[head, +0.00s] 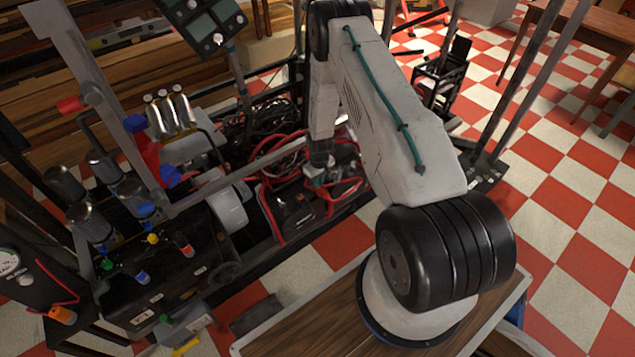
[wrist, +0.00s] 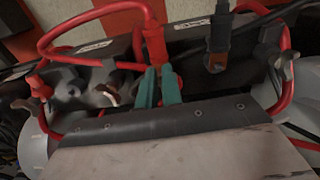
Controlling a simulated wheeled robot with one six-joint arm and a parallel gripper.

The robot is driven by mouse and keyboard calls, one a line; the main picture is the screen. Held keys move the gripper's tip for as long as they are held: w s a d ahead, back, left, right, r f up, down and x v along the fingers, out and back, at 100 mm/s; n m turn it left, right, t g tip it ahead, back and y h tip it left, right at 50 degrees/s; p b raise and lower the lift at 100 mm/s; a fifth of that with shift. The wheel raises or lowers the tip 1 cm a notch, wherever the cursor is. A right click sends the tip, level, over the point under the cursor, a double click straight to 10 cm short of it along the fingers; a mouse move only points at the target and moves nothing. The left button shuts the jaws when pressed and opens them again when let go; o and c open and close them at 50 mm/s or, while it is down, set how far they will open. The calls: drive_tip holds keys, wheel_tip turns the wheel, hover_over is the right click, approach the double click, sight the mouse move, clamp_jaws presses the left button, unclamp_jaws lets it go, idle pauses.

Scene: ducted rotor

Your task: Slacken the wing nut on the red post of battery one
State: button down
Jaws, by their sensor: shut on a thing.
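My gripper (head: 318,174) reaches down onto a black battery (head: 293,214) among red cables in the head view. In the wrist view its two teal fingers (wrist: 158,88) are closed around a small part at the near end of a red terminal fitting (wrist: 154,44). This part sits where the wing nut of the red post would be, but the fingers hide most of it. The black battery case (wrist: 190,45) with white labels lies behind and below the fingers. I cannot read a battery number.
A thick red cable (wrist: 92,15) loops to the red fitting. A second terminal with a brown lug (wrist: 217,48) and black cable stands close to the right. A metal frame bar (head: 240,178) runs close to my arm.

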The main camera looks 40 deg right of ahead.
drive_tip(key=shift+d+f+n, duration=0.1)
drive_tip(key=shift+d+n, duration=0.1)
drive_tip(key=shift+n, duration=1)
drive_tip(key=c, duration=1.6)
unclamp_jaws()
drive_tip(key=shift+o, duration=0.2)
wheel_tip(320, 180, up, 8)
drive_tip(key=shift+f, duration=0.1)
